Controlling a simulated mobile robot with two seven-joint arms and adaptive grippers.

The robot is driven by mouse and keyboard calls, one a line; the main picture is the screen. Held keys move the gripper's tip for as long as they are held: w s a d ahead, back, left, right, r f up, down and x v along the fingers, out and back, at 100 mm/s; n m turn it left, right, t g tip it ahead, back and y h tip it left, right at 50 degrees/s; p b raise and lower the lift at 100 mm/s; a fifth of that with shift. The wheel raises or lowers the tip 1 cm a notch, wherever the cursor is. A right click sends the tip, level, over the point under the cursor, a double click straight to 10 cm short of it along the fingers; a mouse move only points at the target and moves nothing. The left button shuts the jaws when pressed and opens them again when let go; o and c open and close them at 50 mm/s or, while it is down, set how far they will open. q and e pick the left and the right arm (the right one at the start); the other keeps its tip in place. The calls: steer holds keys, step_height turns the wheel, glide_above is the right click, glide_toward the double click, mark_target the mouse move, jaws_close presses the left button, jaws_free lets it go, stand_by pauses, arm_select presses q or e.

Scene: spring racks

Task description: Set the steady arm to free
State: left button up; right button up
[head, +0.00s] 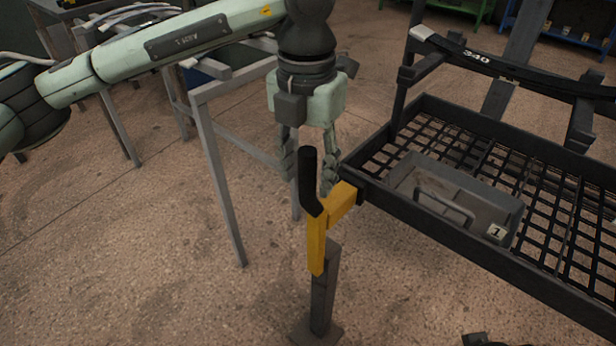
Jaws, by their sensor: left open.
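The steady arm is a yellow lever (317,240) with a black handle (307,180) that points up. It sits at the top of a dark post (323,290), and its yellow side piece (342,200) reaches to the near left corner of the black rack tray, seemingly touching it. My left gripper (308,180) points down at the handle with its fingers apart. The handle shows between the two fingers; I cannot tell whether either finger touches it. The handle hides part of the space between them.
The black mesh rack tray (450,225) holds a grey bin (460,190) marked 1. A dark spring bar (510,70) marked 340 crosses above it. A grey metal stand (215,165) is at left behind my gripper. The floor at front left is clear.

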arm_select(q)
steer(key=shift+f, duration=1)
jaws_close()
